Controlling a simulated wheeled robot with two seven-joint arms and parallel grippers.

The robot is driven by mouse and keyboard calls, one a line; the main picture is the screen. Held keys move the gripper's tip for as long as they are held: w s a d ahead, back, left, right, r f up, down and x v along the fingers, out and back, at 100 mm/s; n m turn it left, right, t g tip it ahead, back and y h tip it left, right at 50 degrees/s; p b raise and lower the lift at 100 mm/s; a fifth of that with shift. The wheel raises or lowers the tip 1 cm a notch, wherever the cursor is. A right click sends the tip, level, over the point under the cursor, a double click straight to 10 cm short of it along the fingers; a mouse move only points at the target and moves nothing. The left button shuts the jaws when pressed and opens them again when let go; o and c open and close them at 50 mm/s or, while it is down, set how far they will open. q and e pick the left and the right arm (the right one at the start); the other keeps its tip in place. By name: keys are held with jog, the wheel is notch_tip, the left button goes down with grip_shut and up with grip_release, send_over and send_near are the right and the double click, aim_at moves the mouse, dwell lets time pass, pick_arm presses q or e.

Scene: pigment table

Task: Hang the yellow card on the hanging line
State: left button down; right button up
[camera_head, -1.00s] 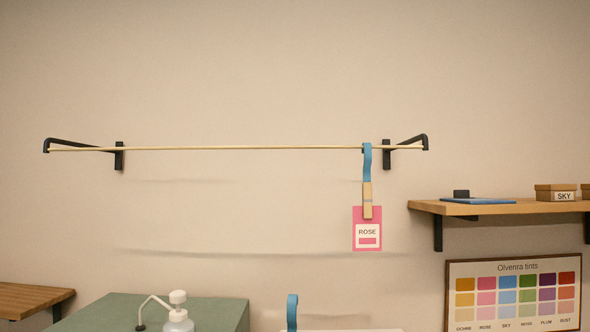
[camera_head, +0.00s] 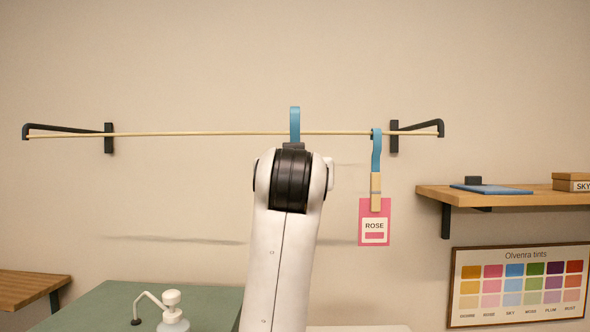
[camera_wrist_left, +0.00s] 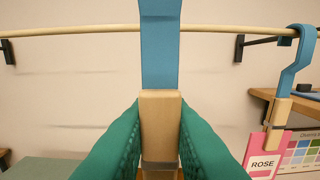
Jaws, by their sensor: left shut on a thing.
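My left gripper (camera_wrist_left: 160,128) has green pads shut on a wooden clip (camera_wrist_left: 160,108) with a blue hook strap (camera_wrist_left: 160,55). In the head view my left wrist hides the gripper, the clip and anything below; the blue hook (camera_head: 295,118) rises above the line in front of the wall. The hanging line (camera_head: 210,134) runs between two black brackets; it also shows in the wrist view (camera_wrist_left: 70,31), passing behind the strap. Whether the hook touches the line, I cannot tell. The yellow card is not visible in either view.
A pink ROSE card (camera_head: 374,237) hangs by another blue hook (camera_head: 377,150) near the right bracket (camera_head: 394,137). A wooden shelf (camera_head: 500,202) and tint chart (camera_head: 520,285) are at right. The line left of my wrist is free. A pump bottle (camera_head: 172,308) stands lower left.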

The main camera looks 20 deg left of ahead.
pick_arm(q)
jog(key=w+a+f+p, duration=0.1)
jog(key=w+a+f, duration=0.1)
jog(key=w, duration=0.5)
jog(key=shift+w+f, duration=0.3)
jog(key=shift+w, duration=0.05)
dwell(0.4)
jog(key=shift+a, duration=0.1)
jog(key=c, duration=1.3)
grip_release()
jog(key=shift+o, duration=0.2)
